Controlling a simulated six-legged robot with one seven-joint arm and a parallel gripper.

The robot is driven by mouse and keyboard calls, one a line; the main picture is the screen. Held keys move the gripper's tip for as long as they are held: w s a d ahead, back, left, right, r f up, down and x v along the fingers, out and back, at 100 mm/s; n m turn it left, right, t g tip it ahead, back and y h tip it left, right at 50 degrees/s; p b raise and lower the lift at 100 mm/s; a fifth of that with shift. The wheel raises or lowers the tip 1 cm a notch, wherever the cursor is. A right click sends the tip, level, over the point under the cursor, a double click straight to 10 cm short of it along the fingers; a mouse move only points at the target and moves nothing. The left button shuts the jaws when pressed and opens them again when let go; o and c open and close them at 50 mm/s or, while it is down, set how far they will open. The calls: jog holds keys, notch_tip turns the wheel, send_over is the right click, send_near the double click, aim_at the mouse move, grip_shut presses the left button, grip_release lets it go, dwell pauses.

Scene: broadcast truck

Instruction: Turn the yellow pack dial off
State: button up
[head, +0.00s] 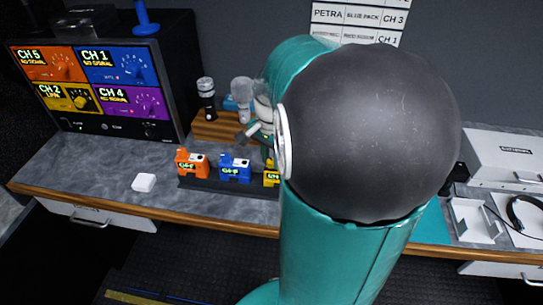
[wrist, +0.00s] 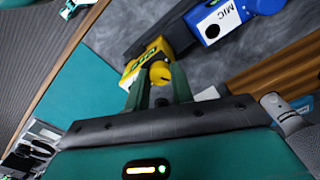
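The yellow pack (wrist: 144,62) sits in the dark rack, with its small lit display facing up; I cannot read it fully. Its round yellow dial (wrist: 160,72) is between the fingertips of my gripper (wrist: 160,80), one green finger on each side, with no clear gap at the tips. In the head view the yellow pack (head: 271,179) is mostly hidden behind my arm, and its visible label starts with "CH". My gripper (head: 262,145) shows only in part there. On the monitor (head: 95,85), the yellow CH 2 panel differs from the "no signal" panels.
An orange pack (head: 192,163) and a blue pack (head: 235,168) both show OFF, left of the yellow one. Behind them a wooden block (head: 215,127) holds microphones. A teal mat (head: 432,225) is at right.

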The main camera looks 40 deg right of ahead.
jog(key=c, duration=0.3)
jog(key=shift+n, duration=0.4)
jog(key=shift+c, duration=0.2)
jog(key=n, duration=1.1)
dwell(0.3)
jog(key=o, duration=1)
